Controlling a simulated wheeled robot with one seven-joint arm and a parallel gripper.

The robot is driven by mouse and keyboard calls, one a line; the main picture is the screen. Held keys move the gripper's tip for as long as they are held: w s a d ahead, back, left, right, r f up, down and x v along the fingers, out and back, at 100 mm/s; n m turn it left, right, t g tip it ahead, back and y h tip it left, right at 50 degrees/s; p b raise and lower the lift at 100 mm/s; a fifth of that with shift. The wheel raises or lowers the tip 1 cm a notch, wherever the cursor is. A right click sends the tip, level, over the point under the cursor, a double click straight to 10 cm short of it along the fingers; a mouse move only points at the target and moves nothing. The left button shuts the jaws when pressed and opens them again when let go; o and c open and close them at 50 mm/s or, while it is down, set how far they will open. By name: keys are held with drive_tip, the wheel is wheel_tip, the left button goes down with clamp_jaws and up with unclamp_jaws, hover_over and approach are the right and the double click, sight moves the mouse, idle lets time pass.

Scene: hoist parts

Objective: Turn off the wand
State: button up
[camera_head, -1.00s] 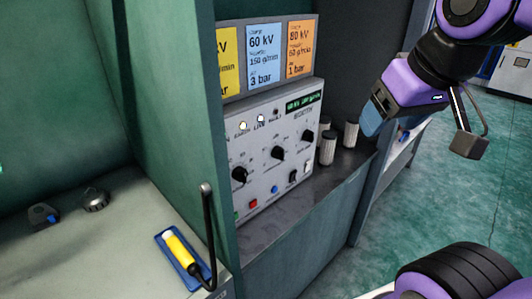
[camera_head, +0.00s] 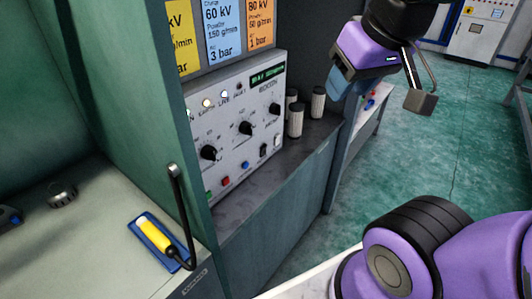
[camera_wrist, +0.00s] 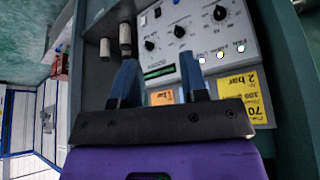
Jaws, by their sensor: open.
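A grey control panel (camera_head: 240,125) stands in a green cabinet, with black knobs, a lit green display, lit lamps, small red and blue buttons and rocker switches (camera_head: 270,146) along its lower edge. A yellow-handled tool (camera_head: 154,235), perhaps the wand, lies on a blue holder (camera_head: 176,254) on the left bench. My gripper (camera_head: 340,85) is in the air to the right of the panel, apart from it. In the wrist view the panel (camera_wrist: 195,32) appears upside down beyond my open, empty blue fingers (camera_wrist: 160,78). The switch positions are too small to tell.
White-and-black canisters (camera_head: 296,121) stand on the ledge right of the panel. Setting cards (camera_head: 222,28) hang above it. A black hooked rod (camera_head: 180,205) rises at the bench edge. A green partition separates bench and panel. The floor (camera_head: 400,160) at right is open.

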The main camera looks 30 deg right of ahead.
drive_tip(key=shift+w+a+f+m+g, duration=0.15)
drive_tip(key=shift+w+f+m+g, duration=0.25)
drive_tip(key=shift+w+f+m, duration=0.1)
clamp_jaws()
drive_tip(key=w+f+m+g+y, duration=0.4)
drive_tip(key=w+f+m+y, duration=1)
drive_tip(key=w+f+m, duration=0.45)
drive_tip(key=w+d+f+m+t+h, duration=0.1)
drive_tip(key=d+f+m+t, duration=0.3)
drive_tip(key=f+m, duration=0.4)
drive_tip(key=w+d+f+m+t+h, duration=0.2)
drive_tip(key=d+f+m+t, duration=0.2)
drive_tip(key=f+m+t, duration=0.3)
drive_tip(key=w+d+f+m+t+h, duration=0.2)
drive_tip(key=d+f+m+t, duration=0.2)
drive_tip(key=f+m, duration=0.6)
drive_tip(key=m+t, duration=0.2)
drive_tip(key=m, duration=0.2)
drive_tip(key=shift+w, duration=0.15)
